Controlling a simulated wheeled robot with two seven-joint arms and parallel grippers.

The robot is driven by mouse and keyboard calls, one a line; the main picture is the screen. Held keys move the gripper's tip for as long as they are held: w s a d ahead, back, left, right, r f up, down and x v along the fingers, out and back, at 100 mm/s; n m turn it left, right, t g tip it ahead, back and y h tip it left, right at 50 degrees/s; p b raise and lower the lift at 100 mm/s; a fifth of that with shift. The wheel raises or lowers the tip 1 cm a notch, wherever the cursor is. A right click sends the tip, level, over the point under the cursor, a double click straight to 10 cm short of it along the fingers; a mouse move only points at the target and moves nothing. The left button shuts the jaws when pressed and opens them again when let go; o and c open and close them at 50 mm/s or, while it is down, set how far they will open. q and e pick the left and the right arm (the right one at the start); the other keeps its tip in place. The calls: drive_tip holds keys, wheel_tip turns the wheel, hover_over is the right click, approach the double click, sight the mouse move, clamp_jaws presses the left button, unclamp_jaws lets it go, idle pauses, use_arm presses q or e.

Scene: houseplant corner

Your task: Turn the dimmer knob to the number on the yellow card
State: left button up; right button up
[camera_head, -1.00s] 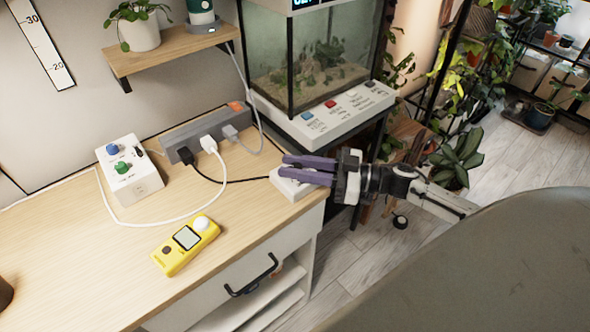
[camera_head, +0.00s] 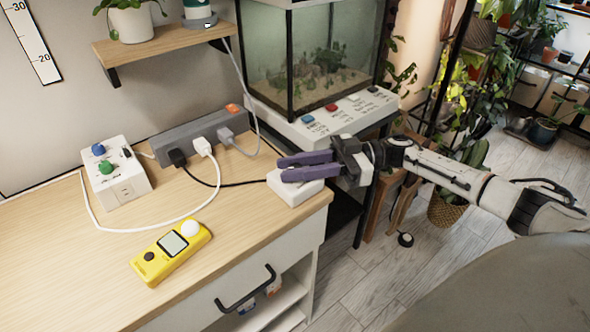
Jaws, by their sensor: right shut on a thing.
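A small white box (camera_head: 277,186) sits at the right front corner of the wooden desk, with a black cord running to it. I take it to be the dimmer. My right gripper (camera_head: 281,168), with purple fingers, reaches in from the right over this box. Its fingers are shut on the dimmer knob, which they hide, along with any scale around it. No yellow card with a number shows in this view. My left gripper is not in view.
A white box with a blue and a green knob (camera_head: 118,172) stands on the left of the desk. Near it are a grey power strip (camera_head: 203,132) with several plugs and a yellow handheld meter (camera_head: 172,252). A fish tank (camera_head: 310,60) stands behind my gripper.

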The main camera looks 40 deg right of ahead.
drive_tip(key=o, duration=1)
drive_tip(key=shift+o, duration=0.2)
drive_tip(key=b+v, duration=0.1)
drive_tip(key=v, duration=0.9)
drive_tip(key=shift+d, duration=0.1)
